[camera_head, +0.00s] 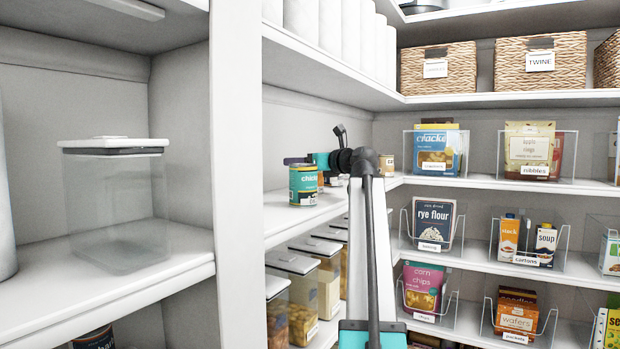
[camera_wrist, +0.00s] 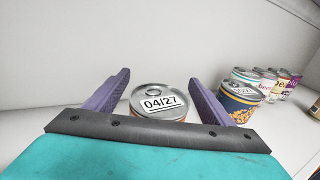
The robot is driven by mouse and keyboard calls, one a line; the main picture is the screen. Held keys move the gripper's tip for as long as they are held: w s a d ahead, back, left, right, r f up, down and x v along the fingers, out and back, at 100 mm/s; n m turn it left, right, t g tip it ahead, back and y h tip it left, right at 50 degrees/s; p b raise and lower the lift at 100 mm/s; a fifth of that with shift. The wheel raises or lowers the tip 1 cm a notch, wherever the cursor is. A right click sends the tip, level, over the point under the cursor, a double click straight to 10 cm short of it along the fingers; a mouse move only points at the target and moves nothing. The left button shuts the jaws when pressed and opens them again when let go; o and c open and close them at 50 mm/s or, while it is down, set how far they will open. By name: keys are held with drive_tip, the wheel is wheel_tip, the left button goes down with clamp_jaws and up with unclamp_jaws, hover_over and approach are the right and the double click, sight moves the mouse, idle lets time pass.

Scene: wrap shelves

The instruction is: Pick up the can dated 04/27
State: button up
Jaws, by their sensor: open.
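The can dated 04/27 (camera_wrist: 158,102) stands upright on a white shelf in the wrist view, its date label on the lid facing me. My gripper (camera_wrist: 158,88) is open, with a purple finger on each side of this can and some space visible at the left. The lower part of the can is hidden behind my gripper's body. In the head view my gripper (camera_head: 322,160) is at the middle shelf, behind a teal-labelled can (camera_head: 303,186) marked "chick". I cannot tell the dated can clearly in that view.
Several more cans stand to the right in the wrist view, the nearest a blue and orange can (camera_wrist: 240,102). A wall (camera_wrist: 130,40) rises behind them. In the head view, lidded clear containers (camera_head: 300,262) fill the shelf below, and bins (camera_head: 436,153) line the right shelves.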

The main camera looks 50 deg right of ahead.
drive_tip(key=c, duration=1.4)
drive_tip(key=shift+r, duration=0.15)
wheel_tip(320, 180, up, 10)
drive_tip(key=b, duration=0.3)
drive_tip(key=shift+f, duration=0.2)
